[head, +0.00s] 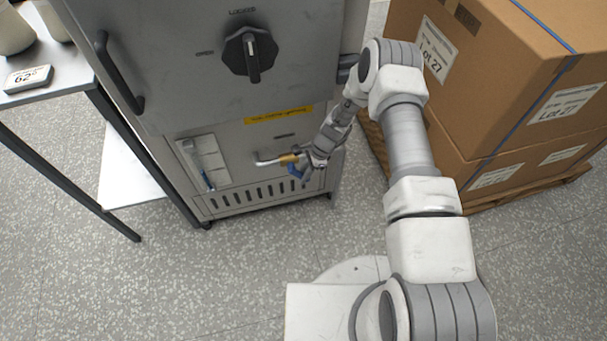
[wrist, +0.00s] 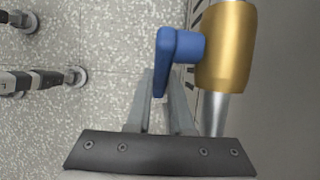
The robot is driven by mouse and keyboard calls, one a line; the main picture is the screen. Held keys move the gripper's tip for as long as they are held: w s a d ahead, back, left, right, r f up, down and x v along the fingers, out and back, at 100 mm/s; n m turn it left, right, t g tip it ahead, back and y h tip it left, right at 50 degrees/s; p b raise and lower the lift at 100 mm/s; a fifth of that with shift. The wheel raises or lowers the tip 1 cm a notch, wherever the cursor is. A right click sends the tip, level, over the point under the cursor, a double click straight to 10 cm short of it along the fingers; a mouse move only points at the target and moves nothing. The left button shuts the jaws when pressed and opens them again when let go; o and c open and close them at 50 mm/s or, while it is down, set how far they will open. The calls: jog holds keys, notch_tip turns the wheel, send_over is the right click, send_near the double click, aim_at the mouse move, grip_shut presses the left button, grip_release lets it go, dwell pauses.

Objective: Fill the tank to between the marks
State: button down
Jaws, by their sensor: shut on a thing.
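A brass valve (head: 289,159) with a blue lever handle (head: 298,171) sits on a metal pipe at the lower front of a grey cabinet (head: 230,160). The wrist view shows the brass valve body (wrist: 228,45) and the blue lever (wrist: 178,45) close up. My gripper (wrist: 161,92) is shut on the end of the blue lever, with its fingers on either side. In the head view my gripper (head: 308,172) is at the valve. A pale recessed level gauge (head: 208,155) is left of the valve, with a blue strip low in it. Its marks are too small to read.
A dark knob (head: 249,53) and a black handle (head: 118,72) are on the cabinet's upper door. Stacked cardboard boxes (head: 490,70) stand on a pallet at right. A table (head: 60,85) with a small display (head: 27,78) is at left. The front floor is clear.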

jog(key=shift+f+y+b, duration=0.25)
jog(key=shift+y+b, duration=0.05)
jog(key=shift+b, duration=0.25)
jog(key=shift+s+a+y+b, duration=0.1)
jog(key=shift+a+y+b, duration=0.05)
jog(key=shift+y+b, duration=0.35)
jog(key=c, duration=1.1)
grip_release()
jog(key=shift+r, duration=0.15)
